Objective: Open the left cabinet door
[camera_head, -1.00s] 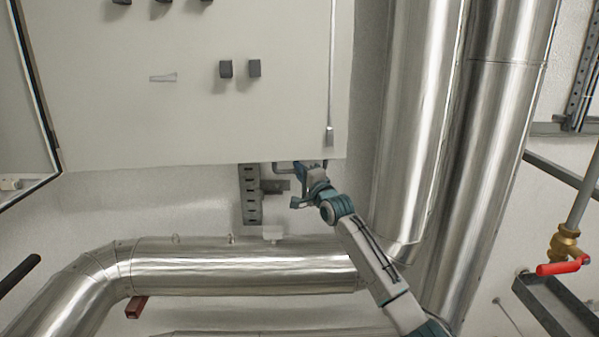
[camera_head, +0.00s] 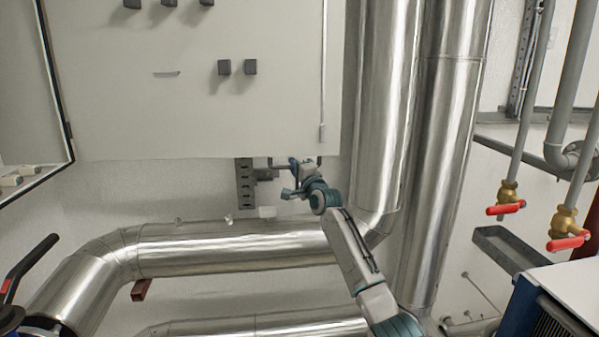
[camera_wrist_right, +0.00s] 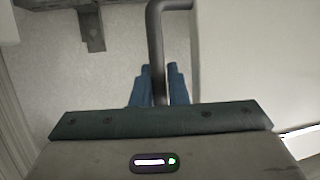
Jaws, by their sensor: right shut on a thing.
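A pale cabinet front (camera_head: 250,115) with several small black knobs fills the upper left of the head view. Beside its left edge is a dark-edged panel or opening (camera_head: 30,90); I cannot tell whether this is the left door. My right gripper (camera_head: 289,177) is just below the cabinet's lower edge. In the right wrist view, its blue fingers (camera_wrist_right: 159,90) are shut on a dark grey bent bar (camera_wrist_right: 155,35) that runs between them. A pale flat panel (camera_wrist_right: 245,50) lies to the right of the bar. My left gripper is not in view.
A slotted metal bracket (camera_head: 245,185) is on the wall close to my right gripper. Large shiny pipes stand to the right (camera_head: 385,100) and run below (camera_head: 230,250). Red-handled valves (camera_head: 505,209) are further right. A black lever (camera_head: 30,265) is at lower left.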

